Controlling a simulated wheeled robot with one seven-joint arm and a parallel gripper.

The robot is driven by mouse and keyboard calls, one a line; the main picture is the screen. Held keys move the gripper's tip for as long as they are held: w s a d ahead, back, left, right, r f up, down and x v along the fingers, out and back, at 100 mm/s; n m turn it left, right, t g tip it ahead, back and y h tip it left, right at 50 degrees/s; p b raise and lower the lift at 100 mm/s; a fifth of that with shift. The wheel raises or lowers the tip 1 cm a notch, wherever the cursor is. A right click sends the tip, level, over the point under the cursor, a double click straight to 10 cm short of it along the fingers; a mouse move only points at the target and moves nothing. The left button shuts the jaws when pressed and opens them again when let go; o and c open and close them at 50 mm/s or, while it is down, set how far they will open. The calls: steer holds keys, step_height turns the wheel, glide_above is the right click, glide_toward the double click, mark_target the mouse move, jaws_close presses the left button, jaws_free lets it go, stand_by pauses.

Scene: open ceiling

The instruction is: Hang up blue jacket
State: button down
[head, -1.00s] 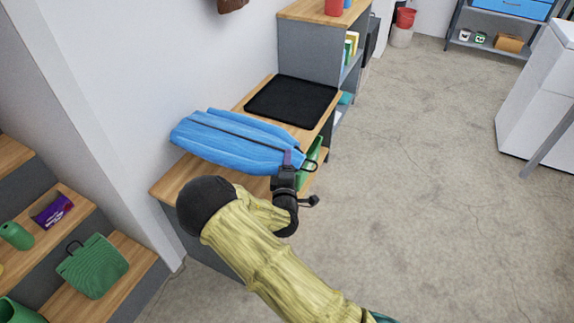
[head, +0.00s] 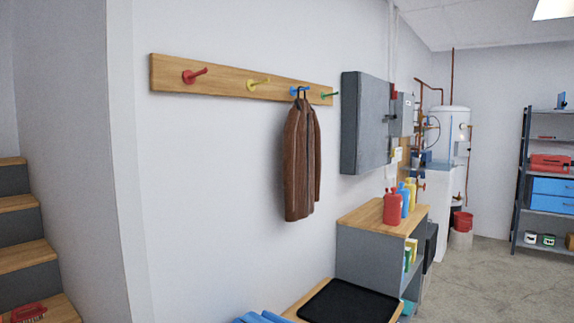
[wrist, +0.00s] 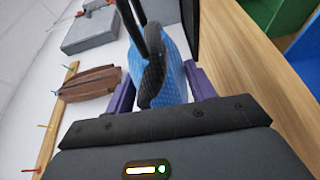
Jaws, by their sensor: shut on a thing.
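The blue jacket (head: 262,318) shows only as a sliver at the bottom edge of the head view, by the bench. In the wrist view the jacket (wrist: 173,62) lies between the purple fingers of my gripper (wrist: 162,90), which is shut on it near a black loop (wrist: 150,55). My gripper is out of the head view. A wooden rail (head: 225,82) on the wall carries a red hook (head: 194,75), a yellow hook (head: 258,84), a blue hook (head: 298,90) and a green hook (head: 329,95). A brown jacket (head: 300,160) hangs from the blue hook.
A grey wall box (head: 365,122) sticks out right of the rail. Below stand a wooden-topped cabinet (head: 358,215) with bottles and a bench with a black mat (head: 350,302). Wooden steps (head: 20,252) are at the left. The wall beneath the red and yellow hooks is clear.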

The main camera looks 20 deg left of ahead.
steer(key=s+d+m+h, duration=0.2)
steer(key=s+d+h, duration=0.1)
steer(key=d, duration=1.1)
steer(key=s+d+f+m+h, duration=0.1)
steer(key=s+d+m+h, duration=0.1)
steer(key=d, duration=1.2)
steer(key=shift+s+d+f+g+h, duration=0.25)
steer(key=shift+s+g+h, duration=0.15)
steer(key=shift+s+h, duration=0.1)
steer(key=shift+d, duration=0.1)
